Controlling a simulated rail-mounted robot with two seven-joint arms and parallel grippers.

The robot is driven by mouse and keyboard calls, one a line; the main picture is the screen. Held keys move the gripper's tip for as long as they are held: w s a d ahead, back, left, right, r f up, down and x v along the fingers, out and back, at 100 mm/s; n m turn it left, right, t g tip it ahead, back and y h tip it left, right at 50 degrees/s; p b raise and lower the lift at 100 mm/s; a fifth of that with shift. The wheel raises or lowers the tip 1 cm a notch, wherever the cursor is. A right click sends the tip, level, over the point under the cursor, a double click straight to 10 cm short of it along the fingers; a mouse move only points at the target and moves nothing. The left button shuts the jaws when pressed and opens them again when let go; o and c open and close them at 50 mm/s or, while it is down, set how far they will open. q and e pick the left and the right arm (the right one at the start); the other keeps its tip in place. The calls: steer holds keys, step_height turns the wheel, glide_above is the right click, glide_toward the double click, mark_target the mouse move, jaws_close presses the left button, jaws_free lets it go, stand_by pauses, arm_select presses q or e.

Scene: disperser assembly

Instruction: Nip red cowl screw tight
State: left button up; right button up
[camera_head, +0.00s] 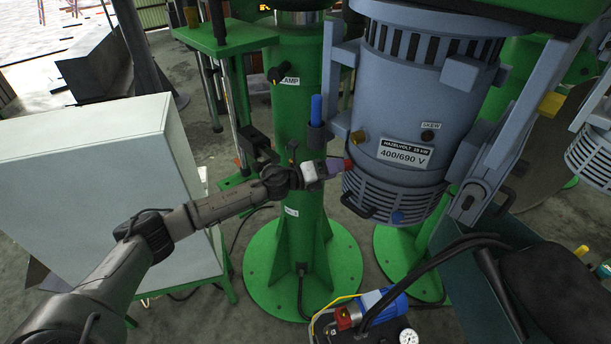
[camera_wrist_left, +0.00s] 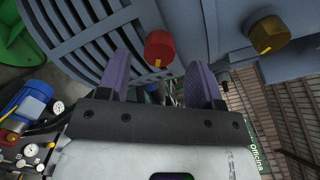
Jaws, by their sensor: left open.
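The red cowl screw (camera_wrist_left: 159,48) is a round red knob with a small yellow mark, on the blue-grey motor housing (camera_wrist_left: 105,25). Contact cannot be made out. My right gripper is not in view.
A brass knob (camera_wrist_left: 268,35) sits on the housing beside the red one. A blue knob (camera_head: 397,217) is at the motor's base. A green column (camera_head: 300,130) stands behind my left arm. A pump with gauges (camera_head: 375,310) is below, and a white cabinet (camera_head: 90,170) is at left.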

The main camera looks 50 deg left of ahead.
arm_select(q)
steer(key=b+v, duration=0.3)
steer(key=v, duration=0.8)
steer(key=shift+s, duration=0.2)
stand_by(0.4)
